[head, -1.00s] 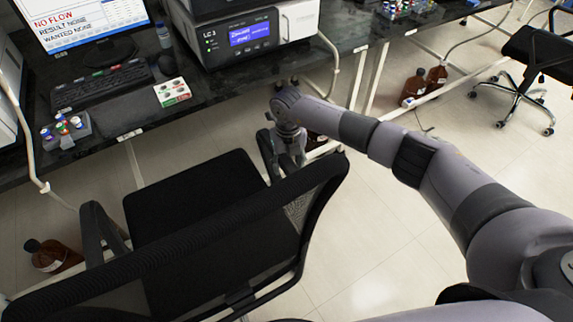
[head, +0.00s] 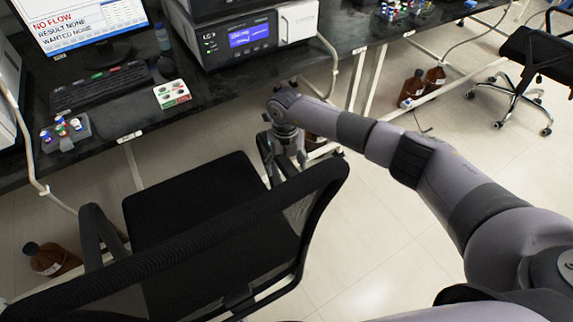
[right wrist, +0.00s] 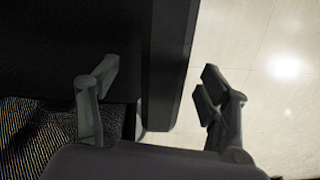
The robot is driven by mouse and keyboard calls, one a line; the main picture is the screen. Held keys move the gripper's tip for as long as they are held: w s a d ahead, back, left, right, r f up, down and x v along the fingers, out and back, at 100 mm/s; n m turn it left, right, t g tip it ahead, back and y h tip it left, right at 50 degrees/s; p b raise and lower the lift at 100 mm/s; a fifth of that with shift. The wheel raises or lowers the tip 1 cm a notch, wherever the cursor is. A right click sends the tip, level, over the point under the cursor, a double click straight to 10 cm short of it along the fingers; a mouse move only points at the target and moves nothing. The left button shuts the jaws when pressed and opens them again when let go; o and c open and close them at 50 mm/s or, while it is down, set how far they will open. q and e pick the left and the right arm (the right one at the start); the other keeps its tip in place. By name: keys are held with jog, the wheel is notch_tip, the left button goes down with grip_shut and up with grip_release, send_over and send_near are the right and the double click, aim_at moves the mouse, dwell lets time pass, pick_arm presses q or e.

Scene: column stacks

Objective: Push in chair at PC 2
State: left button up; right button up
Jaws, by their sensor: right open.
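A black office chair stands in front of the desk, its seat (head: 195,200) facing the desk and its mesh backrest (head: 200,228) towards me. My right gripper (head: 285,160) is low at the right side of the chair, beside the seat and near the right armrest. In the right wrist view, the gripper (right wrist: 158,82) is open, with a finger on each side of a dark bar (right wrist: 171,55), seemingly the armrest. I cannot tell whether the fingers touch it. The backrest partly hides the gripper in the head view. My left gripper is not in view.
Another chair (head: 535,50) is far right.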

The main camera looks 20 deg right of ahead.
jog(key=r, duration=0.8)
jog(key=shift+s+d, duration=0.1)
jog(key=shift+s, duration=0.15)
jog(key=shift+r, duration=0.1)
